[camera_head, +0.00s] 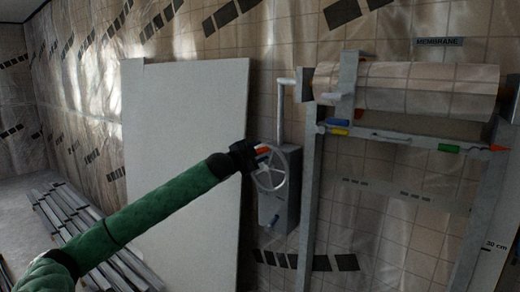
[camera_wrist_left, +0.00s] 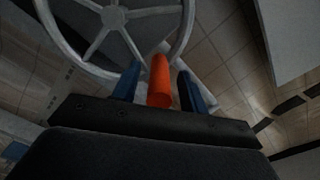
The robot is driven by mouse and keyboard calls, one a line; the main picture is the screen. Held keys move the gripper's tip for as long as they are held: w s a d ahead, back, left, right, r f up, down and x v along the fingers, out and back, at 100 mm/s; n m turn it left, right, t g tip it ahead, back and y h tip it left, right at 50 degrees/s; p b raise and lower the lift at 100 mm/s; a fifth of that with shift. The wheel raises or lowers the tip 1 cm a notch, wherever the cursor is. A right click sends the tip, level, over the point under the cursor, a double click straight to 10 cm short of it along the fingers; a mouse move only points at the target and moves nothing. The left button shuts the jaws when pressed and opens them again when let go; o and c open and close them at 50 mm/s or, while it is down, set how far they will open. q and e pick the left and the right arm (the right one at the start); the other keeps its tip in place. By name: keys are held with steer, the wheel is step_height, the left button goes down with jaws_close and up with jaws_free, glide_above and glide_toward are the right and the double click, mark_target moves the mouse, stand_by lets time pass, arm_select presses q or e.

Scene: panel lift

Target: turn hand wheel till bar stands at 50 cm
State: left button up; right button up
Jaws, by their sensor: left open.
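The grey spoked hand wheel (camera_head: 272,170) is mounted on a grey box on the lift frame, with an orange-red handle (camera_head: 264,150) at its upper left rim. My left gripper (camera_head: 258,152) is at this handle. In the left wrist view the handle (camera_wrist_left: 158,82) stands between the two blue fingers (camera_wrist_left: 159,72), which are open with a gap visible on both sides. The wheel (camera_wrist_left: 113,17) shows above it. The bar (camera_head: 390,137) runs across the frame, with an orange pointer (camera_head: 499,148) at its right end. A "50 cm" label (camera_head: 495,246) sits well below the pointer. My right gripper is out of view.
A large pale panel (camera_head: 185,130) leans on the wall behind my left arm. Grey metal profiles (camera_head: 75,225) lie on the floor at the left. A wrapped roll (camera_head: 410,88) sits above the bar, under a "MEMBRANE" sign (camera_head: 438,42). Small blue, yellow and green items lie along the bar.

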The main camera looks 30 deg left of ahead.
arm_select(q)
steer(key=shift+w+d, duration=0.1)
steer(key=shift+w, duration=0.55)
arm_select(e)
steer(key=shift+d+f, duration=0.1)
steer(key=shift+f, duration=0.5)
arm_select(q)
steer(key=shift+s, duration=0.1)
steer(key=shift+c, duration=0.4)
jaws_close()
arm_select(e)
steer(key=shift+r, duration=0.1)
arm_select(q)
steer(key=shift+d, duration=0.15)
